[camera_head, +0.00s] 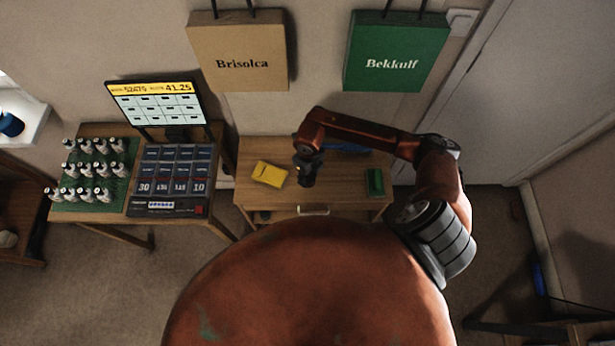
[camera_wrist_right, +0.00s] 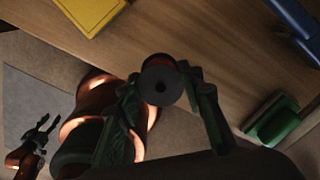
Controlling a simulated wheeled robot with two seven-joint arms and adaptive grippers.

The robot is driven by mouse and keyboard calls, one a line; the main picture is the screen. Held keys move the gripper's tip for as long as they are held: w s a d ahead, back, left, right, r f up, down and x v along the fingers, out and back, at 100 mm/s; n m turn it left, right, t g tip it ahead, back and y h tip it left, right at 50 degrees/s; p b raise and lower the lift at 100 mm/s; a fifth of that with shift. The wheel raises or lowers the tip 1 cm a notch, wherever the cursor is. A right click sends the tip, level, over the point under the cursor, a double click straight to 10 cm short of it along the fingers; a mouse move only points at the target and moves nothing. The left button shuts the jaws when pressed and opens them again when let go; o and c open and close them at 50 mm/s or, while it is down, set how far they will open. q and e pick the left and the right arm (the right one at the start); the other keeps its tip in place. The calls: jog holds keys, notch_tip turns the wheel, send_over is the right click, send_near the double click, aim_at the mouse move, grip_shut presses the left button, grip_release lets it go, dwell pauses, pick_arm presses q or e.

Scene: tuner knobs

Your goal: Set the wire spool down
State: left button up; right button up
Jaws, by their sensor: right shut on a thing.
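In the head view my right gripper (camera_head: 308,176) hangs over the middle of the small wooden desk (camera_head: 345,192). The spool is hard to make out there, and I cannot tell its height above the desk. My left gripper (camera_wrist_right: 42,130) shows at the left of the right wrist view, away from the desk, with its fingers apart and empty.
On the desk, a yellow object (camera_head: 269,174) lies left of my right gripper, a green block (camera_head: 375,182) right, and a blue object (camera_head: 345,148) behind, partly covered by my arm. A table with bottles (camera_head: 90,170) and a keypad (camera_head: 172,178) stands left.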

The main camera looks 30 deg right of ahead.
aim_at(309, 178)
jog(key=shift+w+d+f, duration=0.25)
jog(key=shift+f, duration=0.15)
jog(key=shift+w+d+f, duration=0.2)
jog(key=shift+f, duration=0.2)
notch_tip(309, 178, down, 3)
jog(key=shift+w+f, duration=0.1)
jog(key=shift+w, duration=0.05)
pick_arm(q)
jog(key=shift+s+f, duration=0.25)
jog(key=shift+s, duration=0.1)
jog(key=shift+f+b, duration=0.1)
jog(key=shift+b, duration=0.2)
pick_arm(e)
jog(key=shift+f, duration=0.15)
jog(key=o, duration=1.2)
